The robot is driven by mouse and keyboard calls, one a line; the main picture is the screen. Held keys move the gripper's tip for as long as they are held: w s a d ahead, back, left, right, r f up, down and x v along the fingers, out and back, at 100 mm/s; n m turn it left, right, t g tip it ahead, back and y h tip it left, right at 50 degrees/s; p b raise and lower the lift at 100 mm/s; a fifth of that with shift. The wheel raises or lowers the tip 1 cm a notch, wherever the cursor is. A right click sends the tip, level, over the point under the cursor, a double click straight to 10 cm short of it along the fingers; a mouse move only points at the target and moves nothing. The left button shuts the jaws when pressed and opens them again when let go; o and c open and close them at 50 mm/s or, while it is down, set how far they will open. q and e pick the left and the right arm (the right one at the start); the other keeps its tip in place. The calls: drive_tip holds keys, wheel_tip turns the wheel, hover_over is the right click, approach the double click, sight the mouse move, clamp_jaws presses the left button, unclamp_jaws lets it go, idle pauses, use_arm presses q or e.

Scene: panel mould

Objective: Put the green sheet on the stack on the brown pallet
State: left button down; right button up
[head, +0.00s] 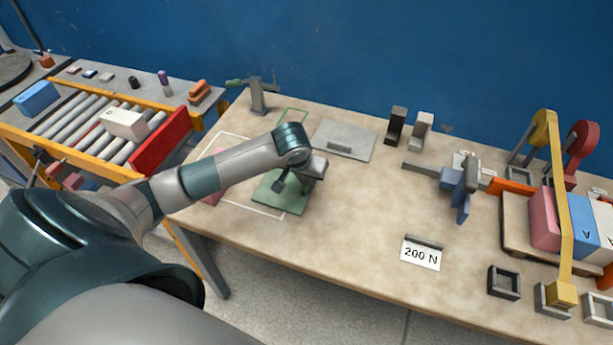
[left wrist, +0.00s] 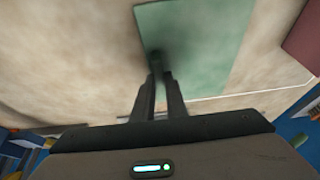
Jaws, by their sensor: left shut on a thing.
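The green sheet (head: 292,203) is at the left part of the table, within or just above a white outlined area. My left gripper (head: 282,187) is over its middle. In the left wrist view my fingers (left wrist: 160,80) close together at a dark, blurred spot on the green sheet (left wrist: 215,40), shut on it. I cannot tell whether the sheet touches the table. A brown pallet (head: 512,238) lies at the right of the table, bearing a pink block (head: 544,220) and a blue block (head: 583,222) side by side. My right gripper is not in view.
A grey plate (head: 343,140) with a raised bar lies behind the arm.

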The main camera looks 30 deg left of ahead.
use_arm(q)
drive_tip(key=shift+f, duration=0.15)
drive_tip(key=c, duration=1.8)
unclamp_jaws()
drive_tip(key=shift+o, duration=0.2)
drive_tip(key=shift+r, duration=0.3)
drive_tip(key=b+v, duration=0.2)
drive_tip(key=v, duration=0.9)
drive_tip(key=shift+s+r+b, duration=0.25)
drive_tip(key=shift+r+b, duration=0.1)
drive_tip(key=shift+o, duration=0.4)
